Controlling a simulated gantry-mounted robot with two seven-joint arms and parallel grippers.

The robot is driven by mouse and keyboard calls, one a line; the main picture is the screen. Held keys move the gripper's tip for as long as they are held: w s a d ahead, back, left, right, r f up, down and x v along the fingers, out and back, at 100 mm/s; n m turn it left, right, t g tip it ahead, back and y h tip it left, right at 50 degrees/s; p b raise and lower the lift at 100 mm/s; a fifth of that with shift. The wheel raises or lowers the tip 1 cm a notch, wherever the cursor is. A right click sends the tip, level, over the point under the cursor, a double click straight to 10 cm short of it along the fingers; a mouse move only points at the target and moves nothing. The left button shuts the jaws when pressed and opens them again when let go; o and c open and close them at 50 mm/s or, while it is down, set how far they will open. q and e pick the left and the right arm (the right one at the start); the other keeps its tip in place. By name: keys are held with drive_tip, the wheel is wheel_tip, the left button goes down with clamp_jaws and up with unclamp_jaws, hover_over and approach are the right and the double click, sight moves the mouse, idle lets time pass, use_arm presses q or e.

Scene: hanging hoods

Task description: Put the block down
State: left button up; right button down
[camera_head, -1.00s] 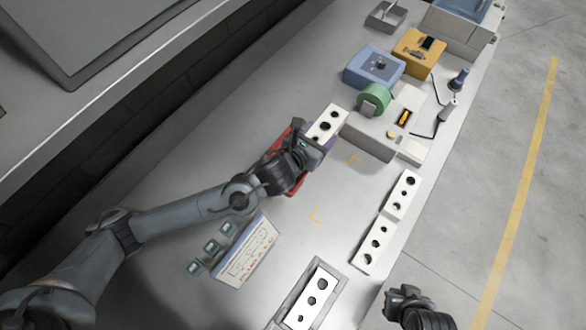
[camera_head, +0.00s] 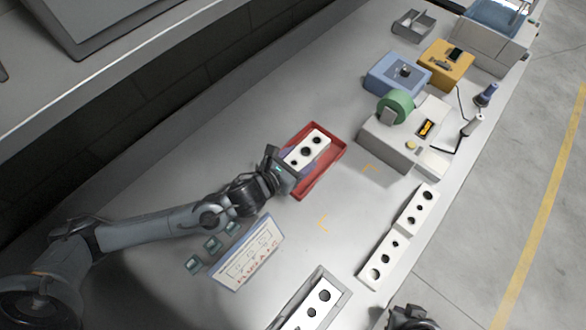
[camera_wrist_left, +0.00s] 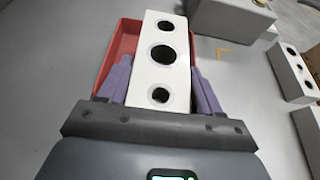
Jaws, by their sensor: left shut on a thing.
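The white block with three round holes (camera_head: 312,147) is held level by my left gripper (camera_head: 299,157) above or inside the red tray (camera_head: 318,180). In the left wrist view the block (camera_wrist_left: 176,75) sits between the two purple fingers of the gripper (camera_wrist_left: 162,84), one along each side. The red tray (camera_wrist_left: 117,50) shows behind and left of it there. I cannot tell whether the block's underside touches the tray floor. My right gripper (camera_head: 412,319) is cut off at the bottom edge, and its fingers are not clear.
Two more holed white blocks (camera_head: 385,260) lie along the table's right edge. Another lies in a grey tray (camera_head: 341,287) at the front. A sign (camera_head: 246,254) stands near my left arm. A grey machine with a green roll (camera_head: 396,107) and blue and orange boxes (camera_head: 445,64) stand beyond.

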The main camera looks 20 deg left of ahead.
use_arm(q)
drive_tip(key=shift+s+a+f, duration=0.35)
drive_tip(key=shift+s+a, duration=0.1)
drive_tip(key=shift+a, duration=0.15)
drive_tip(key=shift+f+b, duration=0.4)
drive_tip(key=shift+f, duration=1.7)
